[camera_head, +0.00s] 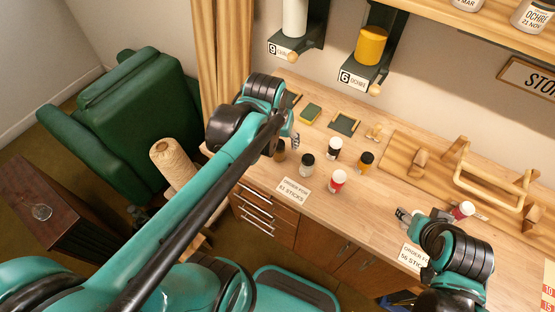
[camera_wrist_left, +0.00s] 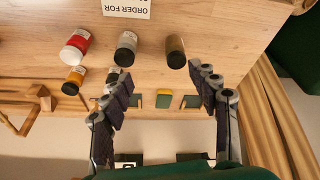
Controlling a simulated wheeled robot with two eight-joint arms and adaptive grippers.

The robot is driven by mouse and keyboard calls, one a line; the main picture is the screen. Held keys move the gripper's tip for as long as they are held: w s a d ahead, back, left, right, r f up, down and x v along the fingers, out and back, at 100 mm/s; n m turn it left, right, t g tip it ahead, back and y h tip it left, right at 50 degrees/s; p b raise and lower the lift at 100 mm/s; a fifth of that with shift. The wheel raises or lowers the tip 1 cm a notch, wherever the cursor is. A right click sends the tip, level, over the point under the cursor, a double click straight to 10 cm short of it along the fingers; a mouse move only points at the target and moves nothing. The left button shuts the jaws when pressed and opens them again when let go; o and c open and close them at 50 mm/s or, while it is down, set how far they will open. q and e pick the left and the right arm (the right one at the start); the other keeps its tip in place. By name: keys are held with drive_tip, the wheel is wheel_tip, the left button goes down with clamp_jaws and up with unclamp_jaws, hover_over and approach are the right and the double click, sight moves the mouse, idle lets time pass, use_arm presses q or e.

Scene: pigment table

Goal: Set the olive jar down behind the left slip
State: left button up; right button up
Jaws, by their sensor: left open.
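The left slip (camera_head: 293,190) lies near the table's front edge, and it also shows in the left wrist view (camera_wrist_left: 127,8). Behind it stand a grey-green jar with a dark cap (camera_head: 307,163) and a brownish-olive jar (camera_head: 280,153). They also show in the left wrist view, the grey-green one (camera_wrist_left: 126,48) and the brownish-olive one (camera_wrist_left: 176,50); which is the olive jar I cannot tell surely. My left gripper (camera_wrist_left: 165,85) is open and empty, with both jars ahead of its fingers, apart from them. My right gripper (camera_head: 408,215) is partly hidden by its arm.
A black-capped white jar (camera_head: 333,148), an orange jar (camera_head: 365,162) and a red jar (camera_head: 338,181) stand close by. Another slip (camera_head: 413,257) and a red jar (camera_head: 463,210) are near my right arm. A wooden rack (camera_head: 490,185) stands at right.

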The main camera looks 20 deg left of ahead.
use_arm(q)
drive_tip(key=s+d+f+m+t, duration=0.1)
drive_tip(key=s+d+t, duration=0.1)
drive_tip(key=s, duration=0.4)
drive_tip(key=shift+s+d+m+t, duration=0.3)
drive_tip(key=shift+m+t, duration=0.1)
drive_tip(key=shift+t, duration=0.4)
wheel_tip(320, 180, down, 6)
drive_tip(key=b, duration=0.6)
drive_tip(key=shift+f, duration=0.2)
